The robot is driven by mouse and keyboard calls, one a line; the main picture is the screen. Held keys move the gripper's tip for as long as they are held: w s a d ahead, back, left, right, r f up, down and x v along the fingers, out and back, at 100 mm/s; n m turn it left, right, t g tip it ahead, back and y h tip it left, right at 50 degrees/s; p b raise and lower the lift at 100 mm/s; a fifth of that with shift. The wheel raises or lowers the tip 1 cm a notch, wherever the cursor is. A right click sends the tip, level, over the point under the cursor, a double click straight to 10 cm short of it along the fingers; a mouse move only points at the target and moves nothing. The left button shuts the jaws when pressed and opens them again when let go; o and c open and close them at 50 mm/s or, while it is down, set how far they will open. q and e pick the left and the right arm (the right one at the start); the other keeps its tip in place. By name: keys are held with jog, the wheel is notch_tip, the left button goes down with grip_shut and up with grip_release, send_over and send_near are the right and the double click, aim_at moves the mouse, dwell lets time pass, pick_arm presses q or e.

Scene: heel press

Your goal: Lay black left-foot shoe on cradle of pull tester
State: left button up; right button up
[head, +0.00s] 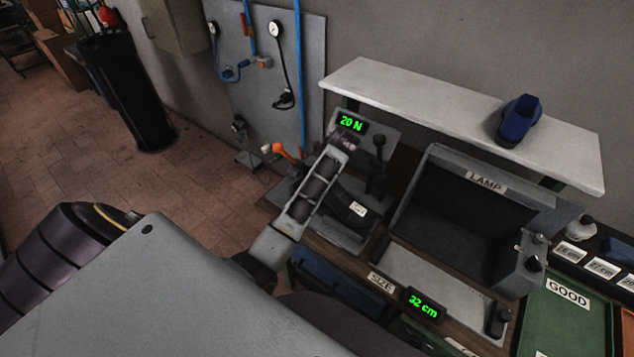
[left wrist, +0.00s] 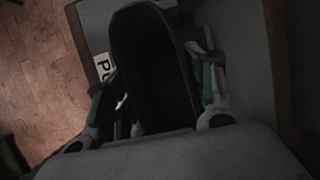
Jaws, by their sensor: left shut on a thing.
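The black shoe (left wrist: 150,45) fills the middle of the left wrist view, and its length runs away from the camera. My left gripper (left wrist: 158,75) is shut on it, with one finger on each side. The pull tester (head: 374,137) stands at the back of the bench in the head view, with a green 20 N display and an orange-tipped lever. My left arm reaches across it and hides part of it. Its cradle cannot be made out clearly, and I cannot tell whether the shoe touches it. My right gripper is not in view.
A blue shoe (head: 519,119) sits on the raised white shelf (head: 430,105). The lamp box (head: 470,215) stands right of the tester. The size gauge (head: 425,305) reads 32 cm. A green GOOD tray (head: 565,325) lies at the lower right.

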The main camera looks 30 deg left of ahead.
pick_arm(q)
jog(key=shift+f, duration=0.15)
dwell(0.7)
jog(key=o, duration=1.2)
jog(key=shift+o, duration=0.4)
jog(key=o, duration=0.4)
jog(key=shift+r, duration=2.3)
jog(key=shift+d+r, duration=0.1)
jog(key=shift+r, duration=1.05)
